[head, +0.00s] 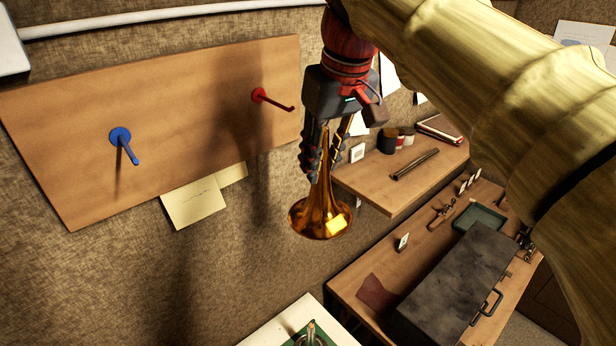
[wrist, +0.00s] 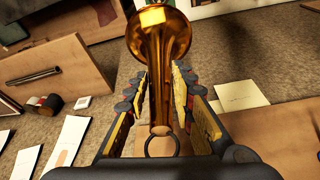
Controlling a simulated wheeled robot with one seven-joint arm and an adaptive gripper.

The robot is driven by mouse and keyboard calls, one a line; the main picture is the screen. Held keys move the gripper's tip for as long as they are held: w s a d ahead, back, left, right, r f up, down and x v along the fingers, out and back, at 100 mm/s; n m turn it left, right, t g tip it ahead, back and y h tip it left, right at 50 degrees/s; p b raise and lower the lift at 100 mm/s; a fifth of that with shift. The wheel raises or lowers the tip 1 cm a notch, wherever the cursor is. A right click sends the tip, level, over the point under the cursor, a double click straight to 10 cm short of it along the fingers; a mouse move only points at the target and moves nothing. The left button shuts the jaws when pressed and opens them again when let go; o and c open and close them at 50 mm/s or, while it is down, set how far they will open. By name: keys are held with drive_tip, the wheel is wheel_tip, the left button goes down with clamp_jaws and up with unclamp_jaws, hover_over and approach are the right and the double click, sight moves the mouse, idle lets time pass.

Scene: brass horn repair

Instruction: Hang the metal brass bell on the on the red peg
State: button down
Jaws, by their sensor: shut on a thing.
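The brass bell (head: 322,215) is a shiny golden horn flare, hanging mouth down from my gripper (head: 320,160) in the head view. My gripper is shut on its narrow stem, and the bell is in the air, touching nothing else that I can see. In the wrist view the bell (wrist: 159,45) lies between my fingers (wrist: 162,100), with a dark ring at the stem's near end. The red peg (head: 272,99) sticks out of the wooden wall board (head: 200,110), to the left of my gripper and apart from the bell. The peg cannot be made out in the wrist view.
A blue peg (head: 123,145) is on the board's left side. A wooden shelf (head: 375,187) with jars and a dark tube (head: 415,164) is right of the bell. A grey toolbox (head: 455,285) stands on the bench below. The wall under the board is open except for pinned notes (head: 193,203).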

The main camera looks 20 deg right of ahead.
sight(286, 109)
drive_tip(key=w+a+f+p, duration=0.1)
drive_tip(key=w+a+p, duration=0.1)
drive_tip(key=w, duration=0.8)
drive_tip(key=shift+w+a+f+p, duration=0.25)
drive_tip(key=shift+w+a+p, duration=0.15)
drive_tip(key=shift+a, duration=0.3)
idle(0.7)
idle(0.6)
drive_tip(key=c, duration=1.4)
unclamp_jaws()
drive_tip(key=v, duration=1.1)
drive_tip(key=shift+r, duration=0.4)
drive_tip(key=s+f+b, duration=0.7)
drive_tip(key=f+b, duration=0.2)
drive_tip(key=f, duration=1)
drive_tip(key=s+f+m+t+b, duration=0.1)
drive_tip(key=s+f+b, duration=0.6)
drive_tip(key=f, duration=1.2)
drive_tip(key=s+f+t+b, duration=0.1)
drive_tip(key=s+f+b, duration=0.6)
drive_tip(key=f+b, duration=0.5)
wheel_tip(286, 109, down, 8)
drive_tip(key=shift+d, duration=0.15)
